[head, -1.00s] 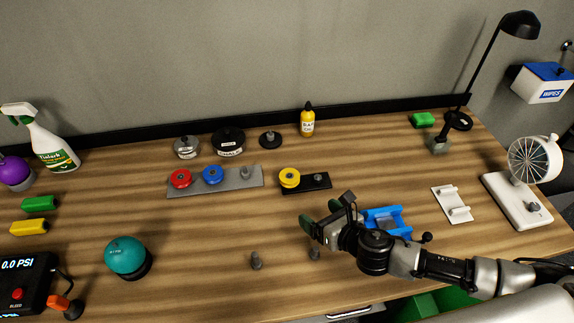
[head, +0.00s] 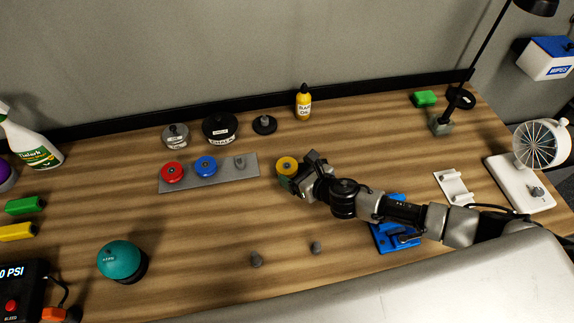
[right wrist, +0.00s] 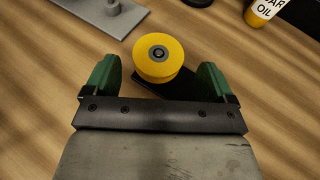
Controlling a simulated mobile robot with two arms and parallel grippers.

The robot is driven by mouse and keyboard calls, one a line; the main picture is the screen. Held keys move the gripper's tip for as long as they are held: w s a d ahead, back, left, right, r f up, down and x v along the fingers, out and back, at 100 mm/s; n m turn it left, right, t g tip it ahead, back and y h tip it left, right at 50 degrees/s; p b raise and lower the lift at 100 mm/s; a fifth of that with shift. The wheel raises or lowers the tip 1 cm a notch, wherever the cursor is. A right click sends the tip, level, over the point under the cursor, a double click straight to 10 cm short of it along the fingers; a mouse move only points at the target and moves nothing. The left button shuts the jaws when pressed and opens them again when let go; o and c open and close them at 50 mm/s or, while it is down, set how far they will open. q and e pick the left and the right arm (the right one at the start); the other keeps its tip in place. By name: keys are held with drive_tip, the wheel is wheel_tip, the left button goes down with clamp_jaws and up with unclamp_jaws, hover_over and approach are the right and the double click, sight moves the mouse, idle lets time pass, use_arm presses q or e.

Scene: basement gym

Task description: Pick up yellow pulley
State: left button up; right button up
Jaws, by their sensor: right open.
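The yellow pulley (head: 287,166) sits on a small black base in the middle of the workbench, right of the grey plate. In the right wrist view the yellow pulley (right wrist: 158,58) lies between and slightly beyond the tips of my right gripper's green fingers. The black base (right wrist: 170,85) is partly hidden by the pulley and gripper. My left gripper is not in view.
The grey plate (head: 220,176) with a red pulley (head: 172,172) and a blue pulley (head: 205,166) lies to the left. A yellow oil bottle (head: 303,103) stands behind. A blue holder (head: 386,243) is under my right arm. Two grey pegs stand in front, with free bench around them.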

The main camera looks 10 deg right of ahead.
sight(288, 166)
drive_tip(key=x, duration=0.2)
drive_tip(key=shift+w+a, duration=0.2)
drive_tip(key=shift+a, duration=0.05)
drive_tip(key=shift+w+a+f, duration=0.25)
drive_tip(key=shift+w, duration=0.2)
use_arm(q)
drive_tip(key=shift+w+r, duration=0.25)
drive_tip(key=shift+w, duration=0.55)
use_arm(e)
drive_tip(key=c, duration=0.4)
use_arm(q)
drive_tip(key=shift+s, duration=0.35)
use_arm(e)
drive_tip(key=c, duration=0.6)
drive_tip(key=shift+r, duration=0.1)
